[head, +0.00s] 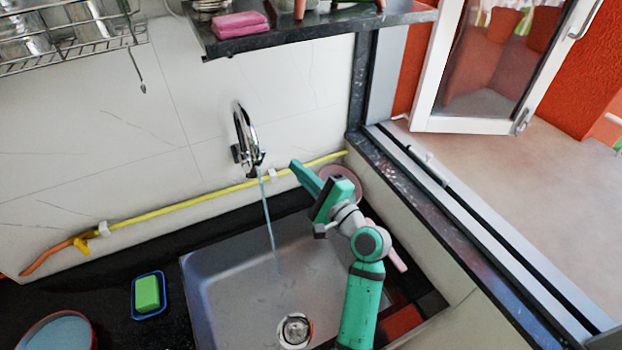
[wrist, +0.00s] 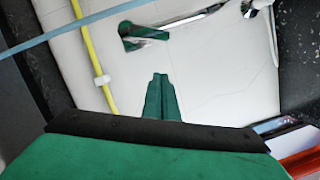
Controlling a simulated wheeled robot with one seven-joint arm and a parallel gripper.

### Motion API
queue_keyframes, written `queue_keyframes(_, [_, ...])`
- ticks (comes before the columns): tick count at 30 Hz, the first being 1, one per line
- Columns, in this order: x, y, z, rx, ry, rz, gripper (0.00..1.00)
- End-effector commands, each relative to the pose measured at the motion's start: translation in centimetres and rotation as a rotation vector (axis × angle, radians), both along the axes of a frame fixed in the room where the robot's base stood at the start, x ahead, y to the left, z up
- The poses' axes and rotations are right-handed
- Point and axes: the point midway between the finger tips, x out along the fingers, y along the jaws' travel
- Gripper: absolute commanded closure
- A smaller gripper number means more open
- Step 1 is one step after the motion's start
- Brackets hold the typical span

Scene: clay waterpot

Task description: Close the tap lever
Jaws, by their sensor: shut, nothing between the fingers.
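The chrome tap (head: 245,140) is fixed to the white tiled wall above the sink. A thin stream of water (head: 268,220) falls from its spout into the sink. My green gripper (head: 296,166) is to the right of the tap, apart from it, with its fingertips pointing toward the wall. In the wrist view my gripper (wrist: 160,78) has its two fingers together with nothing between them. Part of the tap (wrist: 140,34), with dark green patches on it, shows just beyond the fingertips. I cannot clearly make out the lever.
A yellow hose (head: 190,202) runs along the wall below the tap. The steel sink (head: 225,290) lies beneath. A green sponge in a blue dish (head: 148,294) sits on the black counter. A shelf (head: 310,37) is above, and an open window (head: 500,65) is at right.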

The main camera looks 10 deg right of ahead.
Motion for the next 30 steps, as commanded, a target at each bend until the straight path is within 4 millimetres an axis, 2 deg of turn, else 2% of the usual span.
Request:
queue_keyframes(6, [3.4, 2.1, 0.5, -0.001, -0.001, 0.002, 1.0])
queue_keyframes(9, [2.6, 3.5, 1.2, -0.001, -0.002, 0.002, 1.0])
queue_keyframes(15, [2.1, 5.0, 1.9, -0.001, -0.001, 0.001, 1.0])
queue_keyframes(30, [2.1, 5.4, 2.1, -0.003, -0.002, 0.002, 1.0])
